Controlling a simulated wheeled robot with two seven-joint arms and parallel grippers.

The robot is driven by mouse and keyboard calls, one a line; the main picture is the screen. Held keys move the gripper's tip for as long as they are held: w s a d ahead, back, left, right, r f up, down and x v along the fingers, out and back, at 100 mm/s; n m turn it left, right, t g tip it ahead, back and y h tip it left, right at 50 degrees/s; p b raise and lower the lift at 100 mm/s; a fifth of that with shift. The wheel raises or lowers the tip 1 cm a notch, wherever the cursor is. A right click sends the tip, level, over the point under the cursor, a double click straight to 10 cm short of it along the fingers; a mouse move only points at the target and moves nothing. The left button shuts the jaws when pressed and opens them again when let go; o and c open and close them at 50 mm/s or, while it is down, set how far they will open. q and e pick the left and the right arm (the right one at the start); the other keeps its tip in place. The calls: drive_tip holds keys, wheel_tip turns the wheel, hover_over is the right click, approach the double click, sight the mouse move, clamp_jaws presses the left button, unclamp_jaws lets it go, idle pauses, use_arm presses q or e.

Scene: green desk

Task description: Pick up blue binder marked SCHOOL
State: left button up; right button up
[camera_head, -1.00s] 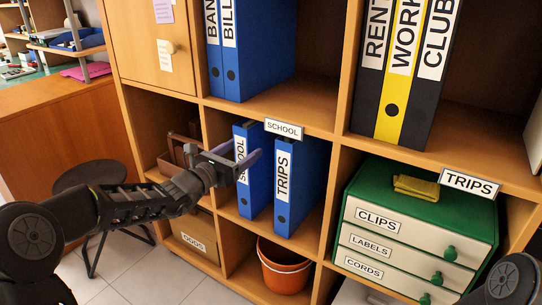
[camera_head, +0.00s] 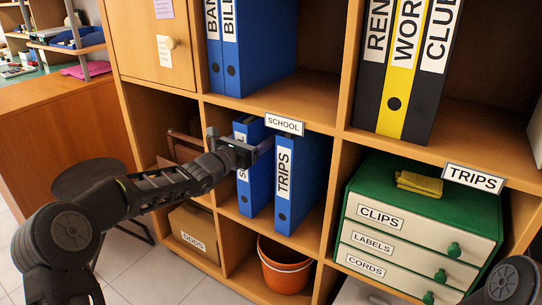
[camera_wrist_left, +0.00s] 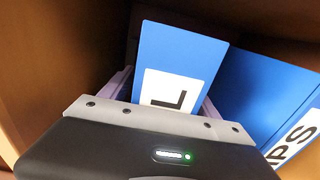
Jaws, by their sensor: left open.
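The blue SCHOOL binder (camera_head: 259,184) stands upright at the left of the middle shelf compartment. My left gripper (camera_head: 254,149) is in front of its upper part and hides much of the label. In the left wrist view the open purple fingers (camera_wrist_left: 165,98) lie on either side of the binder's spine (camera_wrist_left: 180,58), with an "L" of the label showing between them. I cannot tell whether they touch it. The right finger is in the gap beside the blue TRIPS binder (camera_head: 300,180). My right gripper is out of view.
A SCHOOL sign (camera_head: 284,124) is on the shelf edge just above. Wooden dividers bound the compartment. A green drawer unit (camera_head: 430,205) stands to the right, an orange bucket (camera_head: 284,270) below. An ODDS box (camera_head: 194,234) is at lower left.

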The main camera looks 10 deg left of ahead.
use_arm(q)
drive_tip(key=shift+w, duration=0.15)
drive_tip(key=shift+c, duration=0.3)
clamp_jaws()
idle(0.8)
drive_tip(key=shift+d+r, duration=0.1)
drive_tip(key=shift+r, duration=0.05)
